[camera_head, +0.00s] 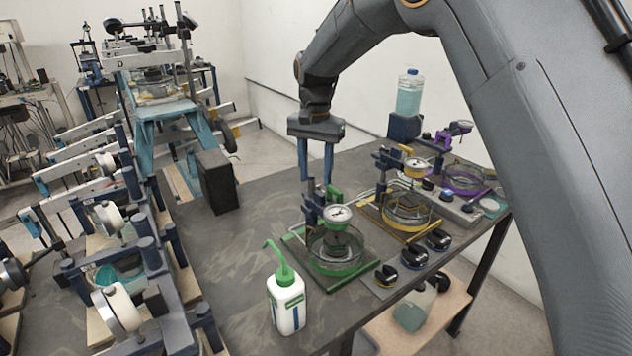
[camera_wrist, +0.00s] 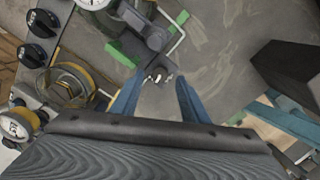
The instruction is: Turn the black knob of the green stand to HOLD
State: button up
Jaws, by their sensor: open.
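The green stand (camera_head: 345,268) holds a round glass dish under a white dial gauge (camera_head: 337,214) and a dark post. The nearest of three black knobs (camera_head: 386,275) sits just right of this stand at the table's edge. Its setting and label are too small to read. My gripper (camera_head: 316,180) points down above and behind the green stand's post, apart from the knob. In the wrist view, my gripper's blue fingers (camera_wrist: 157,98) are apart with nothing held. The post's top (camera_wrist: 160,76) shows between and beyond them, and part of the green base (camera_wrist: 122,52) shows above.
A yellow stand (camera_head: 408,219) and a purple stand (camera_head: 466,180) stand to the right. Two more black knobs (camera_head: 413,257) (camera_head: 440,240) line the edge. A green-capped wash bottle (camera_head: 287,300) stands in front left. A dark box (camera_head: 217,181) stands left; tabletop between is clear.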

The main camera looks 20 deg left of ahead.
aim_at(316, 186)
notch_tip(316, 186, up, 5)
jog(key=shift+r+b, duration=0.2)
jog(key=shift+b, duration=0.45)
jog(key=s+d+f, duration=0.2)
jog(key=d, duration=0.6)
jog(key=s+d+f, duration=0.2)
jog(key=s+d, duration=0.1)
jog(key=d, duration=0.5)
jog(key=s+d+f, duration=0.2)
jog(key=d, duration=0.6)
jog(key=s+d+f+n, duration=0.1)
jog(key=s+d+f, duration=0.2)
jog(key=s+d, duration=0.4)
jog(key=s+d+f+t, duration=0.1)
jog(key=s+d+f, duration=0.2)
jog(key=s+d, duration=0.3)
jog(key=s, duration=0.5)
jog(key=shift+d+f+n, duration=0.4)
